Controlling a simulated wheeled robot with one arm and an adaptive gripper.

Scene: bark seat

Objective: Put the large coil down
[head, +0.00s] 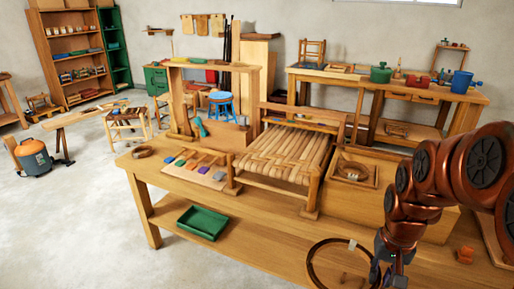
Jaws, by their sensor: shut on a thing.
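The large coil (312,259) is a dark brown ring with a small pale tag at its top. It is at the bottom of the head view, in front of the workbench (222,196), and its lower part runs out of the picture. My gripper (376,273) is at the coil's right side, shut on it, with the arm coming down from the right. The fingertips are small and partly hidden. I cannot tell whether the coil touches any surface.
A woven-seat stool frame (285,153) stands on the bench, beside a tray with a smaller coil (353,172). Another small coil (142,152) and colored pieces lie at the left. A green tray (202,222) is on the lower shelf.

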